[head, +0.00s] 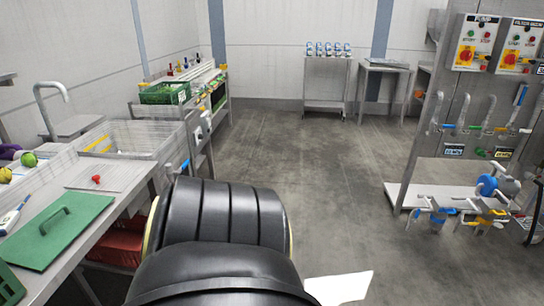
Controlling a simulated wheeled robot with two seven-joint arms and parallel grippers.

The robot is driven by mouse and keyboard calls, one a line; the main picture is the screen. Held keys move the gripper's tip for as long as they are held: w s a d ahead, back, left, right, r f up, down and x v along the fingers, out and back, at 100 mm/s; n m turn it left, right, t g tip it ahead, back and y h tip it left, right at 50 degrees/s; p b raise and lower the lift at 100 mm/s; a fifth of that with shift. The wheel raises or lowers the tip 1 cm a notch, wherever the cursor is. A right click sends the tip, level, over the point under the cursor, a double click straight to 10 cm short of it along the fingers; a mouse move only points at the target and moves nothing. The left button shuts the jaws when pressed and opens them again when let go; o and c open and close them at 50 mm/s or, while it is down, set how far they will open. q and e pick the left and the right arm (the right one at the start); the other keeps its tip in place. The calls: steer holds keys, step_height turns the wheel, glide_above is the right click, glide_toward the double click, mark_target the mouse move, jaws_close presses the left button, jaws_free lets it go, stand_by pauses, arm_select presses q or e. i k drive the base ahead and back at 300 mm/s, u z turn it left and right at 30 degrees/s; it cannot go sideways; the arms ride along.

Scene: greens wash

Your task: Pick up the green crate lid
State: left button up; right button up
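The green crate lid (80,220) is a flat green panel with a raised dark green handle (54,221) on top. It lies flat on the steel counter at the left of the head view, and nothing is on it. The edge of a dark green crate (8,288) shows at the bottom left corner, mostly cut off. A large black arm link of mine fills the bottom middle, to the right of the lid. Neither of my grippers is in view.
Green and purple vegetables (30,160) are at far left. A green crate (165,93) stands farther back. A valve panel (480,110) is at right.

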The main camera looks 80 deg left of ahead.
mark_target(37, 243)
steer(key=u, duration=4)
steer(key=i, duration=1.3)
steer(key=u, duration=0.25)
